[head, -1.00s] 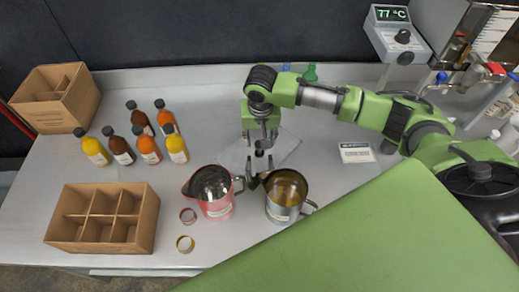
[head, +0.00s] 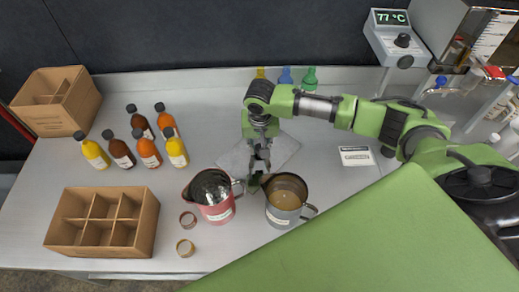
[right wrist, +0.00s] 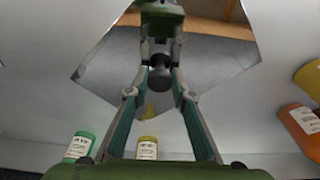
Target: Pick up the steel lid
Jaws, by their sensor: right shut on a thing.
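The steel lid (head: 284,148) is a shiny, flat, angular grey plate at the middle of the counter, behind the two jugs. It mirrors my gripper in the right wrist view (right wrist: 215,58). Its black knob (right wrist: 159,76) stands between my fingertips. My right gripper (head: 259,152) points down over the lid and is shut on this knob; it also shows in the right wrist view (right wrist: 160,80). The lid looks level; I cannot tell whether it touches the counter. My left gripper is not in view.
A pink jug (head: 219,213) and a steel jug (head: 283,217) of brown liquid stand close in front. Several bottles (head: 147,153) and two divided boxes (head: 75,250) (head: 30,112) are at left. A label card (head: 355,156) lies at right. Small coloured bottles (head: 309,77) stand behind.

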